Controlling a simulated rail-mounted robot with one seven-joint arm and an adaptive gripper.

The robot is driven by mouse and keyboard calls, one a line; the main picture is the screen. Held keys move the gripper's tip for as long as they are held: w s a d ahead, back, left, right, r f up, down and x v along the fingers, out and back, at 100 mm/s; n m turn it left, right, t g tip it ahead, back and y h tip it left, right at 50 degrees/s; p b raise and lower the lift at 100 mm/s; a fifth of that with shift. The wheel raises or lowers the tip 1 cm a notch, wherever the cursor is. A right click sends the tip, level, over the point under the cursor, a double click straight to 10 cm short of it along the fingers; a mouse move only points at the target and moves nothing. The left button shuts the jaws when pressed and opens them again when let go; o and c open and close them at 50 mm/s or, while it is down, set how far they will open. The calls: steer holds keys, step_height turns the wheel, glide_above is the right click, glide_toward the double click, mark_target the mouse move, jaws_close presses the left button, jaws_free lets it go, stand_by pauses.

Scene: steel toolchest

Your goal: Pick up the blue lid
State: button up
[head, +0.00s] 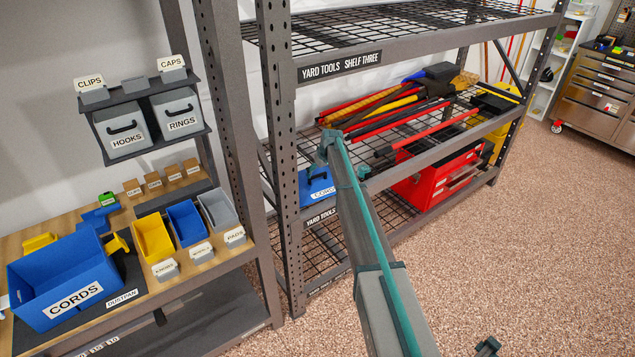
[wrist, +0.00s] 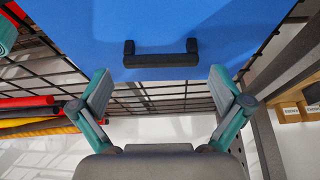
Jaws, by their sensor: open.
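The blue lid (head: 314,181) is on the lower part of the rack in the head view, partly hidden by my arm, with a white label reading like CORDS. In the wrist view a large flat blue panel, which looks like the lid (wrist: 240,28), fills the top with a black handle (wrist: 161,58) on it. My gripper (wrist: 160,78) is open and empty. Its two fingers are spread wide on either side below the handle, apart from it.
Wire shelves and a dark rack post (head: 275,130) stand close to my arm. Long tools (head: 400,110) lie on the shelf above, and a red toolbox (head: 437,178) stands at right. A blue CORDS bin (head: 40,285) sits on the left bench. The floor at right is clear.

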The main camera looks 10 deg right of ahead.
mark_target(318, 175)
steer(key=p+x, duration=0.1)
steer(key=x, duration=0.3)
steer(key=shift+w+a+f+p, duration=0.1)
steer(key=shift+w+a+p, duration=0.1)
steer(key=shift+p, duration=0.2)
steer(key=shift+d, duration=0.1)
steer(key=shift+c, duration=0.2)
steer(key=c, duration=0.8)
steer(key=shift+c, duration=0.5)
